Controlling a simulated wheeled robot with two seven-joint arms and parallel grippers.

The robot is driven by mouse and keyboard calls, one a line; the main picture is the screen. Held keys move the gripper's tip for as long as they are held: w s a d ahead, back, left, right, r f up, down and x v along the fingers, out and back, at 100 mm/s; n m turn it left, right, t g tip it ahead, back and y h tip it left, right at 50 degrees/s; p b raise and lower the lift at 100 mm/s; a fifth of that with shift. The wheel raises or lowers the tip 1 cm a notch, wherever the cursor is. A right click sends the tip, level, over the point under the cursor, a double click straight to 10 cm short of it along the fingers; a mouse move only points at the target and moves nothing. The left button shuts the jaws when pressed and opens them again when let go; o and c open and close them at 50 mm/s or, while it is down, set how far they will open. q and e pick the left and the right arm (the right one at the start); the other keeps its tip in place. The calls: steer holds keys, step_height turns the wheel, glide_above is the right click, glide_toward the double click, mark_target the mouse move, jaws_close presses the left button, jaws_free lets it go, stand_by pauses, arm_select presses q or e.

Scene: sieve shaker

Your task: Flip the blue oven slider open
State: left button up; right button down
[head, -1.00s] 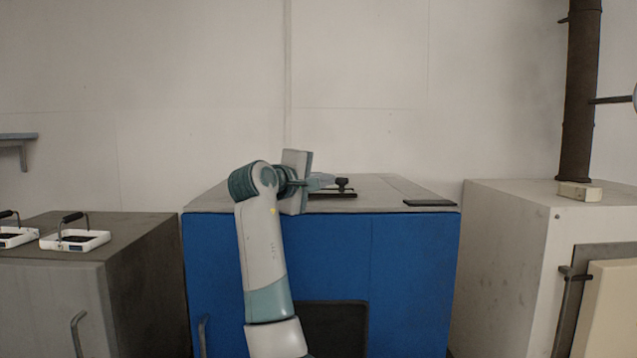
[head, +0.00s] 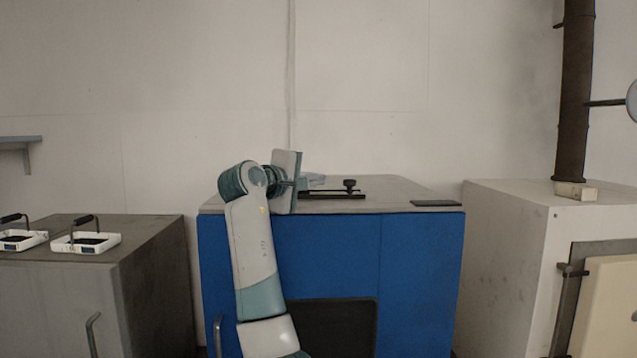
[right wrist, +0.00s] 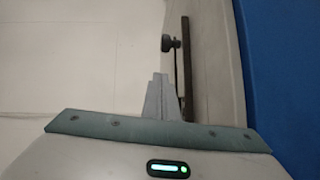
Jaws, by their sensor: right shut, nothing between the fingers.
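The blue oven (head: 420,270) stands in the middle, with a grey top. Its slider is a dark rail (head: 335,196) on the top, with a round black knob (head: 350,185) towards the rail's right end. The rail (right wrist: 187,70) and knob (right wrist: 168,43) also show in the right wrist view. My right gripper (head: 322,179) is shut and empty above the oven top, left of the knob and apart from it. In the right wrist view its closed fingertips (right wrist: 160,77) point towards the knob, with a gap between. My left gripper is out of view.
A dark flat plate (head: 436,203) lies on the oven top at the right. A grey cabinet (head: 60,290) with white handled trays (head: 88,243) stands left. A pale furnace (head: 507,260) with a brown pipe (head: 574,90) stands right. The wall is behind.

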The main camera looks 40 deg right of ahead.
steer(key=shift+a, duration=0.4)
steer(key=shift+s+a+f+b, duration=0.1)
steer(key=shift+s+a+b, duration=0.15)
steer(key=shift+s+b, duration=0.35)
steer(key=shift+a+b, duration=0.35)
steer(key=shift+b, duration=0.05)
steer(key=b+v, duration=0.3)
steer(key=v, duration=0.3)
steer(key=shift+w+a, duration=0.1)
steer(key=shift+a+r, duration=0.25)
steer(key=shift+f, duration=0.1)
